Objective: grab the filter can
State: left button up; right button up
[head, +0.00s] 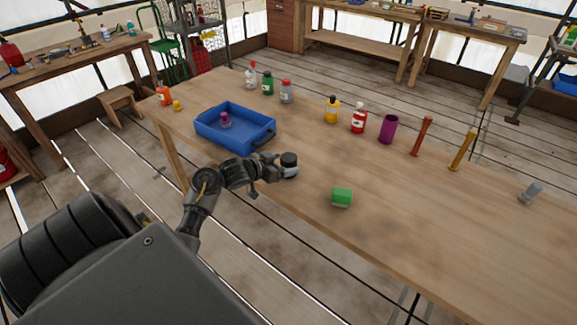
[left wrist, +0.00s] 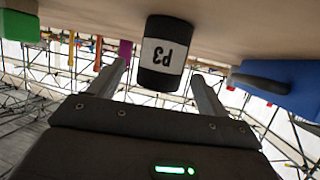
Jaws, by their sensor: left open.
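The filter can is a small black cylinder with a white label (head: 289,160), upright near the table's near edge in the head view. In the left wrist view, which is upside down, the can (left wrist: 162,72) shows its label reading "P3". My left gripper (head: 273,170) is level with the can, just to its left in the head view. In the left wrist view my gripper (left wrist: 160,72) is open, with one finger on each side of the can and a visible gap on both sides. My right gripper is not in view.
A blue tray (head: 212,134) holding a purple item (head: 225,120) stands left of the can. A green block (head: 342,197) lies to the right. The table between is clear.

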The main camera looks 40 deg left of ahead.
pick_arm(q)
jog(key=x, duration=0.5)
jog(key=shift+w, duration=0.1)
jog(key=c, duration=1.1)
